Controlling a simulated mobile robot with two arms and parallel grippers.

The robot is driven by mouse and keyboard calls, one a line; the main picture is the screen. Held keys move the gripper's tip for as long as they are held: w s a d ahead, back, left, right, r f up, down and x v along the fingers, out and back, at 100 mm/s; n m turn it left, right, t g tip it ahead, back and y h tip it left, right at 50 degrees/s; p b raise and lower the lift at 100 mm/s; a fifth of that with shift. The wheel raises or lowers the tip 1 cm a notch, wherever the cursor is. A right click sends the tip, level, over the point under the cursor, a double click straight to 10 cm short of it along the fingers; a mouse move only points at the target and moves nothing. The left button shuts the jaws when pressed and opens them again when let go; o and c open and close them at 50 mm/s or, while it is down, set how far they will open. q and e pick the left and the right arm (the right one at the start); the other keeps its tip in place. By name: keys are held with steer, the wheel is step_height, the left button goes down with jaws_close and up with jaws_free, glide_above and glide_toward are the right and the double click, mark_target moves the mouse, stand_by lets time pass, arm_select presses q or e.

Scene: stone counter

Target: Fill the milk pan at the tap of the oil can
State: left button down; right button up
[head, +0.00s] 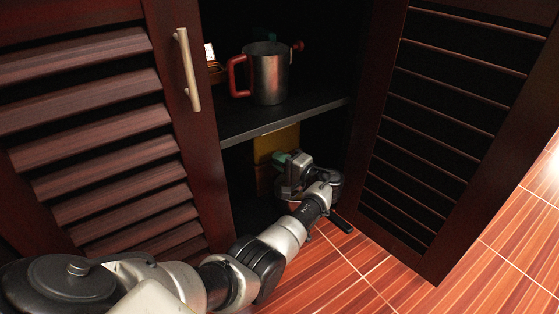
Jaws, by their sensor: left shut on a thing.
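A steel can with a red handle on its left and a small red knob at its upper right, which looks like the oil can (269,76), stands upright on the cabinet's upper shelf. My left gripper (296,172) reaches into the lower compartment below that shelf and is shut. A grey, rounded metal thing, seemingly the milk pan (335,178), shows at the gripper, partly hidden by my wrist. Its contents cannot be seen. My right gripper is not in view.
A black shelf (290,122) divides the cabinet. Louvred doors stand open at left (100,120) and right (440,130). A yellow thing (284,141) is at the back of the lower compartment. A small bottle (210,53) stands left of the can. Tiled floor (350,280) lies in front.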

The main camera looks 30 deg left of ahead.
arm_select(q)
steer(key=c, duration=1.2)
jaws_free()
steer(key=shift+a, duration=0.1)
steer(key=d+p, duration=0.1)
steer(key=d, duration=0.2)
steer(key=d+p, duration=0.1)
steer(key=d, duration=0.3)
steer(key=s+d+p, duration=0.1)
steer(key=d, duration=0.2)
steer(key=shift+d, duration=0.4)
steer(key=shift+p, duration=0.3)
